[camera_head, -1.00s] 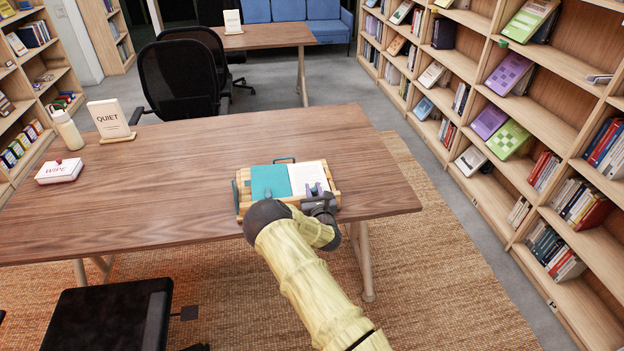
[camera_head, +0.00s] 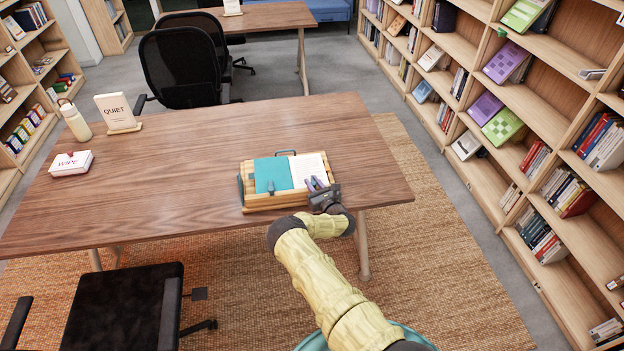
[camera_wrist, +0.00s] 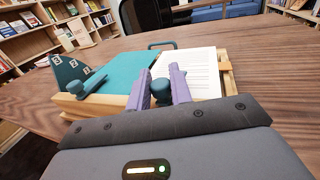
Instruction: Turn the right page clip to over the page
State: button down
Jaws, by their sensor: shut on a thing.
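A wooden book stand (camera_head: 270,205) with teal handles lies on the table and holds an open book. The left page (camera_head: 273,173) is teal and the right page (camera_head: 309,167) is white with printed text. The left page clip (camera_wrist: 91,80), a teal knob with an arm, lies over the teal page's near edge. My gripper (camera_head: 316,183) is at the stand's near right corner, its purple fingers shut on the right page clip (camera_wrist: 160,88). Only that clip's teal knob shows between the fingers in the wrist view; its arm is hidden.
The wooden table (camera_head: 160,180) is clear around the stand. A white WIPE box (camera_head: 71,163), a bottle (camera_head: 75,120) and a QUIET sign (camera_head: 117,113) stand at its left. Black chairs (camera_head: 185,75) stand behind and in front (camera_head: 122,308). Bookshelves (camera_head: 545,90) line the right.

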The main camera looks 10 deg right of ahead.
jog(key=shift+r+n+g+y+p, duration=0.15)
jog(key=shift+n+g+y+p, duration=0.15)
jog(key=shift+n+y+p, duration=0.5)
jog(key=shift+w, duration=0.1)
jog(key=c, duration=1.4)
grip_release()
jog(key=shift+o, duration=0.5)
jog(key=b+v, duration=0.1)
jog(key=v, duration=1.1)
jog(key=shift+d, duration=0.2)
